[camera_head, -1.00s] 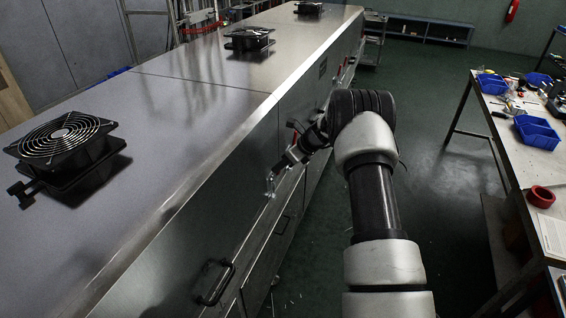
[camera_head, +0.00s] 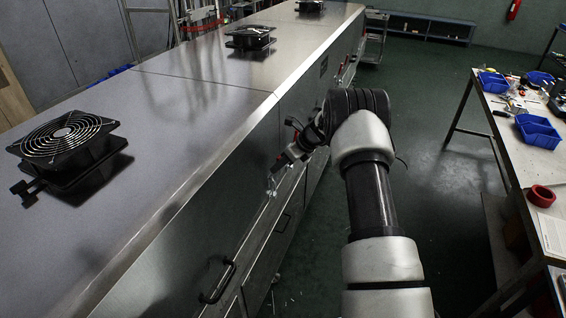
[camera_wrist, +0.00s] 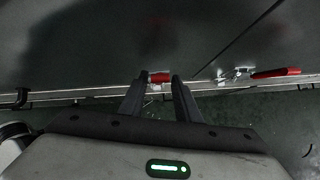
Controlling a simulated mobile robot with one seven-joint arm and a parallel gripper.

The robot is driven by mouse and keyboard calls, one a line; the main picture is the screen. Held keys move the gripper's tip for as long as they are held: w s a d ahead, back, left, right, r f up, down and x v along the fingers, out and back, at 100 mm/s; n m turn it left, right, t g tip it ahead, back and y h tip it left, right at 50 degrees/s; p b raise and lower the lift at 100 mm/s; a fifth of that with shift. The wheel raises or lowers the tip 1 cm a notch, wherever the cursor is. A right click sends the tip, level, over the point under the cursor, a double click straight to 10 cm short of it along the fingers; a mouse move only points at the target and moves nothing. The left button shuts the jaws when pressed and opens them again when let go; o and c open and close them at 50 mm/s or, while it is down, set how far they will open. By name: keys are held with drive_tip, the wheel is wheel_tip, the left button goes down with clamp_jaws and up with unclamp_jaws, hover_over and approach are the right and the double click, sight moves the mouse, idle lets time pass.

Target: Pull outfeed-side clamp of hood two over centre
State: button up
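A toggle clamp with a red handle (camera_wrist: 159,78) is on the steel side of the dryer, at the seam in the middle of the wrist view. The red shows between the tips of my gripper (camera_wrist: 159,80); its ends are partly hidden by the fingers. The two dark fingers stand apart, one on each side of the red. I cannot tell whether they touch it. In the head view my gripper (camera_head: 281,168) is close against the dryer's side, and the clamp is small and hard to make out there.
A second clamp with a red handle (camera_wrist: 275,72) lies to the right in the wrist view, past a panel joint. A black pull handle (camera_head: 217,282) sticks out of the lower panel. Fans (camera_head: 62,140) stand on the dryer top (camera_head: 190,100). A workbench (camera_head: 510,140) stands right, across clear floor.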

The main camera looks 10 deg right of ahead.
drive_tip(key=b+v, duration=0.1)
drive_tip(key=v, duration=1.6)
drive_tip(key=shift+d, duration=0.15)
drive_tip(key=shift+r, duration=0.15)
